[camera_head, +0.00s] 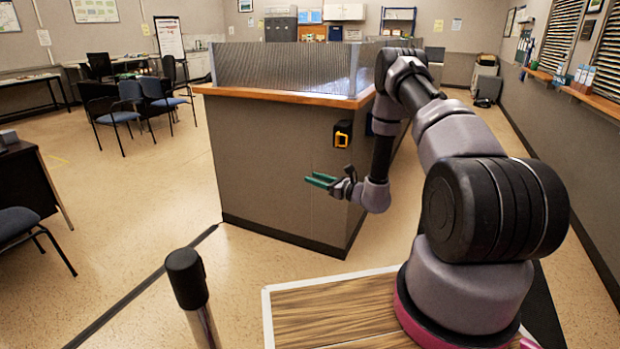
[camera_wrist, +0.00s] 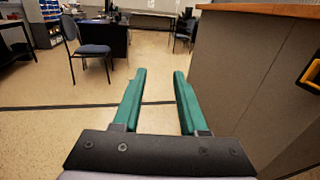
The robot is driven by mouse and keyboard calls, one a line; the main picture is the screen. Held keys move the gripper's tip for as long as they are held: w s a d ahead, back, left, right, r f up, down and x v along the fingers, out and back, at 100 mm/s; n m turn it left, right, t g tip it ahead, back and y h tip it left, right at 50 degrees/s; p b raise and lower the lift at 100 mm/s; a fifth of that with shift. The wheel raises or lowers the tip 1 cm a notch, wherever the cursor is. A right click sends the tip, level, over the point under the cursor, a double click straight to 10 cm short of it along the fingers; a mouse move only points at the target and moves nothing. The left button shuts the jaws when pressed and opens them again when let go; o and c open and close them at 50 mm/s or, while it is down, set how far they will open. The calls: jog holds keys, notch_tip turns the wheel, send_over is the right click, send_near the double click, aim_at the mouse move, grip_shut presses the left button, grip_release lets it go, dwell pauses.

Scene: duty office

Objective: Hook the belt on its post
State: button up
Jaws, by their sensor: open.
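A black unit with a yellow frame (camera_head: 342,134) is fixed to the side of the counter, below its wooden top. It looks like the belt's housing, and no belt is seen drawn out of it. Its yellow edge also shows at the right of the wrist view (camera_wrist: 314,76). A post (camera_head: 187,280) with a black rounded head and a metal shaft stands at the lower left of the head view. My gripper (camera_head: 314,181) is open and empty, its green fingers pointing left, below the yellow-framed unit. In the wrist view, only floor shows between the fingers (camera_wrist: 160,75).
The counter (camera_head: 265,170) has a wooden top and a screen. A dark desk (camera_head: 20,185) and blue chairs (camera_head: 118,118) are at the left. A shelf (camera_head: 590,98) runs along the right wall. The floor between post and counter is clear.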

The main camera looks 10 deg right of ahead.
jog(key=shift+x, duration=1.25)
grip_shut()
dwell(0.4)
grip_release()
jog(key=v, duration=1)
jog(key=shift+s+d, duration=0.2)
jog(key=shift+s, duration=0.15)
